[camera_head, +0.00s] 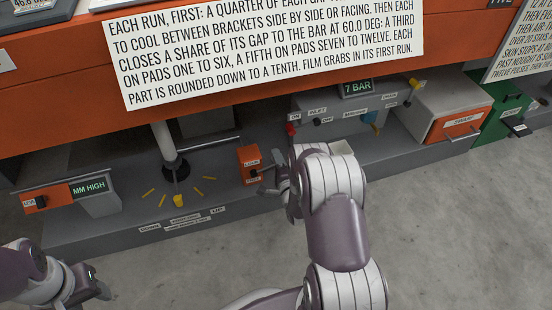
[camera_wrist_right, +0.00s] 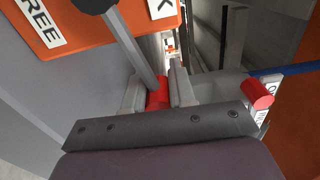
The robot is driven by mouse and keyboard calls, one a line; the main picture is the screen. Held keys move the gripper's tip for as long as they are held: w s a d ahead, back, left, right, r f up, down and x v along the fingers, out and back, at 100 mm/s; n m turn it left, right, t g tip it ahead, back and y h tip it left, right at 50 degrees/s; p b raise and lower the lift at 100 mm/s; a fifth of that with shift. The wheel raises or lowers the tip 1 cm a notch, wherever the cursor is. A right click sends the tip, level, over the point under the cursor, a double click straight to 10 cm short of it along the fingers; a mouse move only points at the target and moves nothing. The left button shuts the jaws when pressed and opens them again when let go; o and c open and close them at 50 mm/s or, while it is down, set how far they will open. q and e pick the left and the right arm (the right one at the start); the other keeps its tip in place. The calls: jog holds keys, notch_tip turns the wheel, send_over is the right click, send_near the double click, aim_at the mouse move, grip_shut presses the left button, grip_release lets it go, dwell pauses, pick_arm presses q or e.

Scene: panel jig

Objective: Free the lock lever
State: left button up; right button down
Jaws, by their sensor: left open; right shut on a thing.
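The orange lock box (camera_head: 250,163) stands on the grey ledge and carries a LOCK label and a FREE label. Its grey lever (camera_wrist_right: 135,45) runs from a dark round pivot, between the two labels in the right wrist view, to a red end (camera_wrist_right: 157,97). My right gripper (camera_wrist_right: 158,92) is shut on the lever's red end. In the head view the right gripper (camera_head: 284,180) is at the box's right side, and my arm partly hides it. My left gripper (camera_head: 97,286) is open and empty at the lower left, apart from everything.
A post (camera_head: 163,145) with a yellow pointer and yellow marks stands left of the box. An MM HIGH display (camera_head: 88,188) is further left. A 7 BAR unit (camera_head: 345,110) with a red knob (camera_head: 291,129) is close on the right. An orange panel overhangs the ledge; the floor in front is clear.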

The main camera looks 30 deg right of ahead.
jog(key=shift+a+f, duration=0.1)
jog(key=shift+f, duration=0.2)
jog(key=c, duration=0.9)
grip_release()
jog(key=shift+c, duration=0.2)
jog(key=shift+s+r, duration=0.1)
jog(key=p+v, duration=0.6)
jog(key=v, duration=0.6)
jog(key=shift+s, duration=0.3)
